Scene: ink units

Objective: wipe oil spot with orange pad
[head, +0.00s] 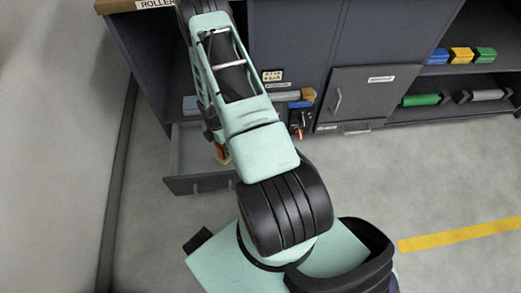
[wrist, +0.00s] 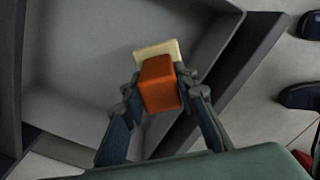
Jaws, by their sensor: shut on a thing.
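My gripper (wrist: 162,90) is shut on the orange pad (wrist: 158,84), with a finger on each side of it. The pad is an orange block with a pale cream layer (wrist: 158,50) showing at its far end. In the wrist view it is over the grey inside of an open drawer (wrist: 75,60). In the head view the pad (head: 222,152) shows small below my arm, at the drawer (head: 202,184). I cannot tell whether the pad touches the drawer floor. No oil spot can be made out in either view.
The drawer's walls stand close around the pad. Dark grey cabinets (head: 300,40) line the back, with a closed door (head: 352,95) right of the drawer. Shelves at right hold coloured blocks and a green roller (head: 425,99). A yellow line (head: 460,234) crosses open floor.

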